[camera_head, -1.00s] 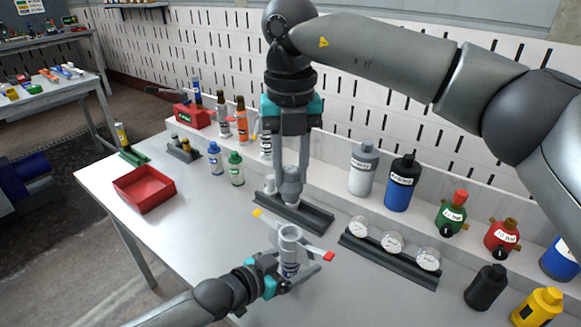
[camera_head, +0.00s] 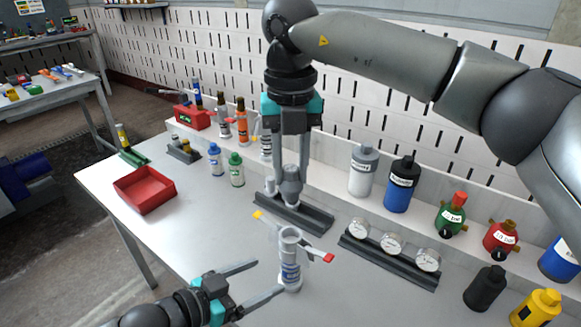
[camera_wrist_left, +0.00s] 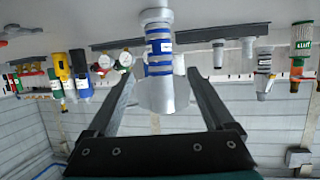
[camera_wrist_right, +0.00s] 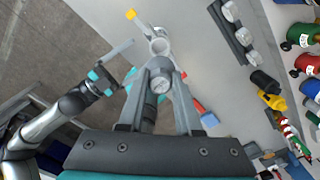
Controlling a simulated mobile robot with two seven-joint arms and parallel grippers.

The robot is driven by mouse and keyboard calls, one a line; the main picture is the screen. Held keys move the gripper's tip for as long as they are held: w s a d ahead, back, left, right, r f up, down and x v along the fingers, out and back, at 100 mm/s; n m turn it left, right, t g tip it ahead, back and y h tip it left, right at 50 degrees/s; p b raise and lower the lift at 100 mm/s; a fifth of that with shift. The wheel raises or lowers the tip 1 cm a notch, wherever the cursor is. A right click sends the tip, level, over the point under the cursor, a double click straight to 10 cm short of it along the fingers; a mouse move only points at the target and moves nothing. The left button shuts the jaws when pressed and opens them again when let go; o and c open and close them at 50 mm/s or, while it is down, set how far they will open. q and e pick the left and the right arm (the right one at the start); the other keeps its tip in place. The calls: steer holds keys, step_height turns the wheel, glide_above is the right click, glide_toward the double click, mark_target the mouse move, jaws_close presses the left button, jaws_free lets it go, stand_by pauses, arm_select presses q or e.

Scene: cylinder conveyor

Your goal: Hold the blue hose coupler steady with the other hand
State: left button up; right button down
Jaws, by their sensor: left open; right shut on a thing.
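The blue hose coupler (camera_head: 290,273), a grey upright cylinder with blue bands and an open top, stands on the table. A yellow-tipped and a red-tipped arm show on either side of it. It also shows in the left wrist view (camera_wrist_left: 160,52) and its open top in the right wrist view (camera_wrist_right: 160,46). My left gripper (camera_head: 269,277) is open at its lower left, clear of it. My right gripper (camera_head: 291,172), pointing down, is shut on a grey fitting (camera_head: 291,190) over the dark rack, behind the coupler.
The dark rack (camera_head: 312,222) holds a small grey part beside the held fitting. A rack of gauges (camera_head: 392,262) is to the right. A red tray (camera_head: 145,190) is at the left. Bottles line the back and right. The table front left is clear.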

mark_target(291, 168)
steer(key=shift+r+p, duration=1.55)
steer(key=shift+r, duration=0.7)
